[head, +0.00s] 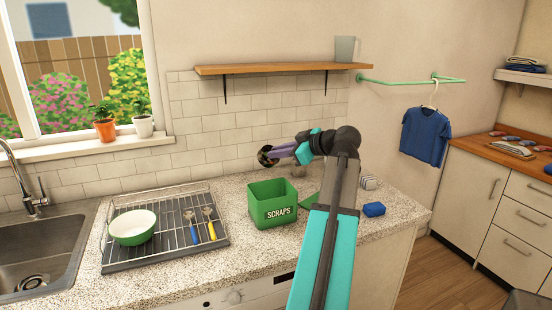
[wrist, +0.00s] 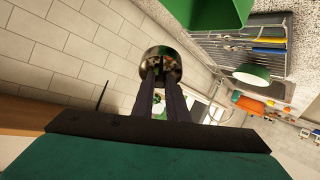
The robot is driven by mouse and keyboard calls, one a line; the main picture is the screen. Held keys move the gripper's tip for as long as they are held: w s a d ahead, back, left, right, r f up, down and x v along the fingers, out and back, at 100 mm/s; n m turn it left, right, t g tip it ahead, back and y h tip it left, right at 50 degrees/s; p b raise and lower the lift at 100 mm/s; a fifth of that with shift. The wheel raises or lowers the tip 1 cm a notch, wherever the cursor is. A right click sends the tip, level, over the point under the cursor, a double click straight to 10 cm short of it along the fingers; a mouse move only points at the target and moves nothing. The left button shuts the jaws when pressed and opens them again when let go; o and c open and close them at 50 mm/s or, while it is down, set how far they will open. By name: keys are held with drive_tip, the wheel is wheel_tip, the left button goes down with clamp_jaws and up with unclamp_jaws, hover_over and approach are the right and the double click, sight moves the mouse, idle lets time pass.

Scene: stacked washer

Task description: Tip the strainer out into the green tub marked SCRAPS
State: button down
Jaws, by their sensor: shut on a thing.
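The green tub (head: 272,212) with the SCRAPS label stands open on the counter. Its green side also shows at the top of the wrist view (wrist: 210,12). My gripper (head: 275,153) is shut on the small metal strainer (head: 265,157), above and behind the tub's left rear part in the head view. The strainer is small and dark there, and its exact tilt is hard to tell. In the wrist view the shiny round strainer (wrist: 161,55) sits at the tips of my gripper (wrist: 162,86). Small brownish and greenish bits show in it.
A dish rack (head: 165,253) with a green-and-white bowl (head: 132,228) and utensils is left of the tub. A shelf (head: 270,68) is on the tiled wall above.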

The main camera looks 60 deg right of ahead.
drive_tip(key=shift+f+t+b, duration=0.1)
drive_tip(key=shift+t+b, duration=0.2)
drive_tip(key=shift+b, duration=0.55)
drive_tip(key=shift+s+b, duration=0.25)
drive_tip(key=shift+b, duration=0.15)
drive_tip(key=shift+t+b, duration=0.4)
drive_tip(key=shift+b, duration=0.55)
drive_tip(key=shift+n+t+h+b, duration=0.35)
drive_tip(key=shift+t+b, duration=0.85)
drive_tip(key=shift+b, duration=2.25)
drive_tip(key=shift+b, duration=0.3)
drive_tip(key=shift+t+b, duration=0.4)
drive_tip(key=shift+b, duration=0.95)
drive_tip(key=shift+n+t+h+b, duration=0.25)
drive_tip(key=shift+t+b, duration=1.15)
drive_tip(key=shift+b, duration=2.9)
drive_tip(key=shift+a, duration=0.1)
